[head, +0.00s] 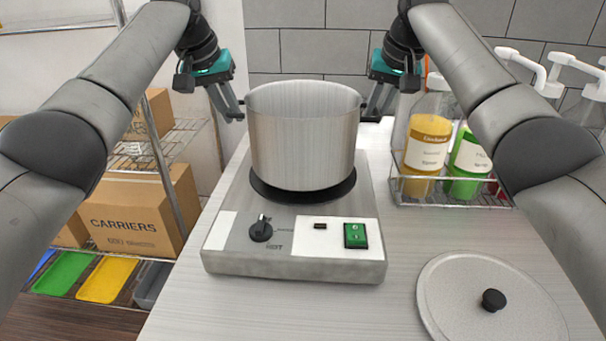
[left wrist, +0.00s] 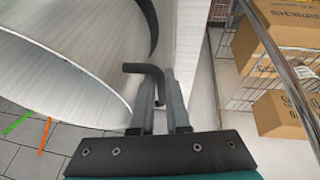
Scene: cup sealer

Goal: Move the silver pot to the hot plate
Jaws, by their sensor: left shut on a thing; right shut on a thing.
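The silver pot (head: 303,140) is upright at the hot plate (head: 293,260), over its black round burner (head: 303,196). I cannot tell whether the pot's base touches the burner. My left gripper (head: 238,115) is shut on the pot's left handle. The left wrist view shows the dark bent handle (left wrist: 148,72) between the fingers (left wrist: 160,100), with the pot's wall (left wrist: 60,75) beside them. My right gripper (head: 372,115) is shut on the pot's right handle, which is mostly hidden by the fingers.
A round lid (head: 450,300) with a black knob lies at the front right of the table. A wire basket (head: 450,195) with yellow and green bottles stands at the right. A shelf with cardboard boxes (head: 140,215) stands beyond the table's left edge.

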